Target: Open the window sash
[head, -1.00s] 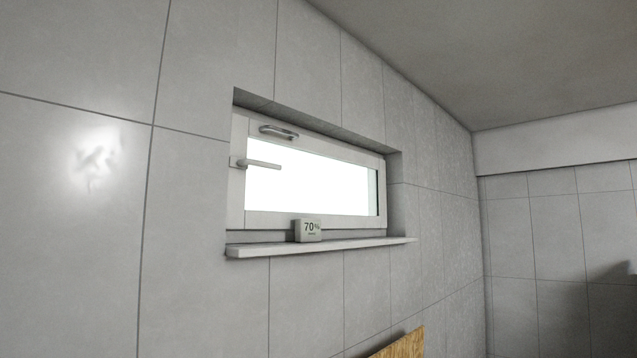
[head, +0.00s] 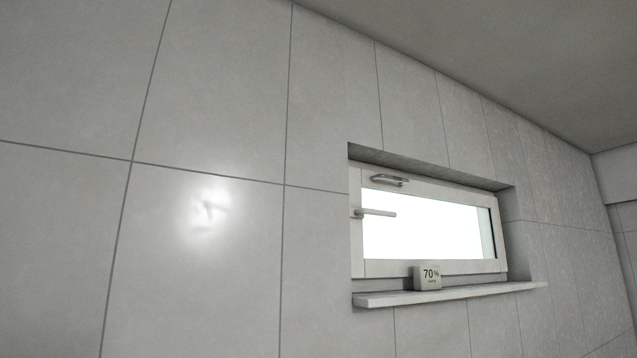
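The window sash (head: 430,268) is a white frame around a bright pane, set in a recess in the tiled wall. It looks closed in its frame. A lever handle (head: 376,212) sits on its left side and points to the right, roughly horizontal. A grey metal pull bar (head: 389,180) is fixed on the top rail near the left corner. Neither of my grippers shows in the head view.
The tiled wall (head: 60,250) left of the window is bare.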

